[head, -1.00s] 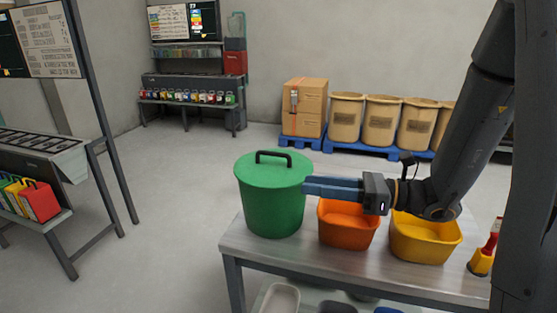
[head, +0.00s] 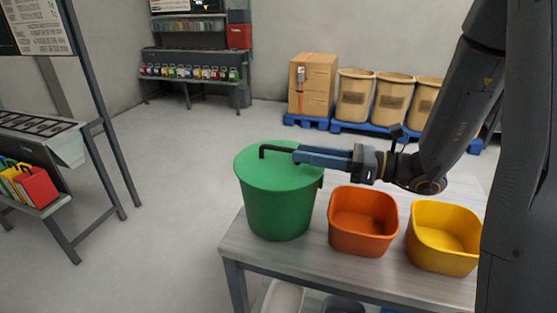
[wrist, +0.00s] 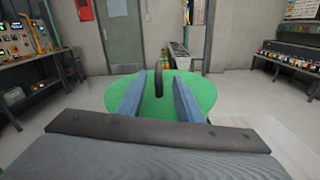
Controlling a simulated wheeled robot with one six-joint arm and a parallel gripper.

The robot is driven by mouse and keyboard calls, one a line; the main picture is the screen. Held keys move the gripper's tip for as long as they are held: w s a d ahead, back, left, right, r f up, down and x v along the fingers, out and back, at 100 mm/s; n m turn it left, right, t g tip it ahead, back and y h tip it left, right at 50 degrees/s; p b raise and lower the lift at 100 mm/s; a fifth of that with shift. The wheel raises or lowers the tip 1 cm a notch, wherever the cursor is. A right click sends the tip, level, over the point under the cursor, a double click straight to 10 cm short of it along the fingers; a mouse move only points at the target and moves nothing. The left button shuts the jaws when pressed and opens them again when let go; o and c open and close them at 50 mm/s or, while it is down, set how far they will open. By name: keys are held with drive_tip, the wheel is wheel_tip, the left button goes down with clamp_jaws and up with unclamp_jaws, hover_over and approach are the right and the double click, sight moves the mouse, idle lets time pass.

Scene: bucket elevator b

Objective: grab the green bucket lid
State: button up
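The green bucket (head: 277,210) stands on the left end of the metal table, with its green lid (head: 255,170) on top. A black handle (head: 264,150) rises from the lid; its right part is hidden behind my gripper's fingers in the head view. My gripper (head: 298,155) reaches in from the right, level, with its blue fingers just above the lid at handle height. In the wrist view the fingers are apart, the black handle (wrist: 159,82) stands between their tips, and the green lid (wrist: 195,88) lies below. I see a gap on each side of the handle.
On the table (head: 310,262), an orange bin (head: 362,243) and a yellow bin (head: 440,258) stand right of the bucket, below my arm. Cardboard boxes (head: 312,85) and tan barrels (head: 353,98) stand on blue pallets behind. The floor left of the table is clear.

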sight(288, 151)
drive_tip(key=p+x, duration=0.1)
drive_tip(key=x, duration=0.3)
drive_tip(key=shift+s+a+r+p, duration=0.1)
drive_tip(key=shift+a+r+p, duration=0.05)
drive_tip(key=shift+p, duration=0.25)
drive_tip(key=shift+a, duration=0.4)
clamp_jaws()
